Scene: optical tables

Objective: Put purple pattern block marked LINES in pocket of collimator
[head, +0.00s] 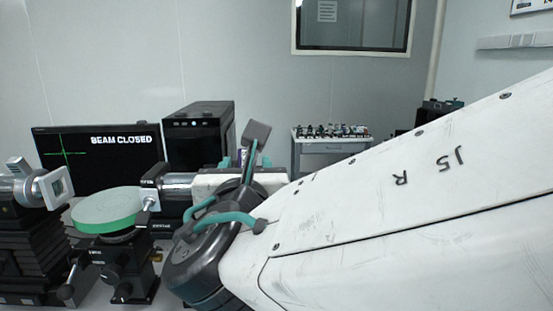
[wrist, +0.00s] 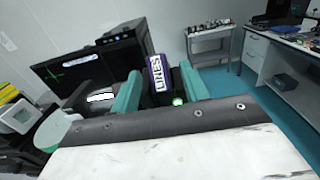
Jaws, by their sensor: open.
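The purple block marked LINES (wrist: 157,72) shows in the wrist view between the two teal fingers of my gripper (wrist: 160,78), its lettering upside down. My gripper is open, with a gap beside the block on the right. In the head view a sliver of purple (head: 241,156) shows by my gripper (head: 249,158), above a white housing (head: 210,183). The housing joins a silver tube (head: 178,181), which looks like the collimator. The pocket is hidden behind my gripper and arm, so I cannot tell how the block sits in it.
A monitor (head: 98,147) reading BEAM CLOSED and a black computer tower (head: 199,135) stand behind. A round green-edged disc (head: 106,209) on a mount is left of the tube. A cart (head: 325,152) with small parts stands at the back. A green light (wrist: 177,101) shows near the right finger.

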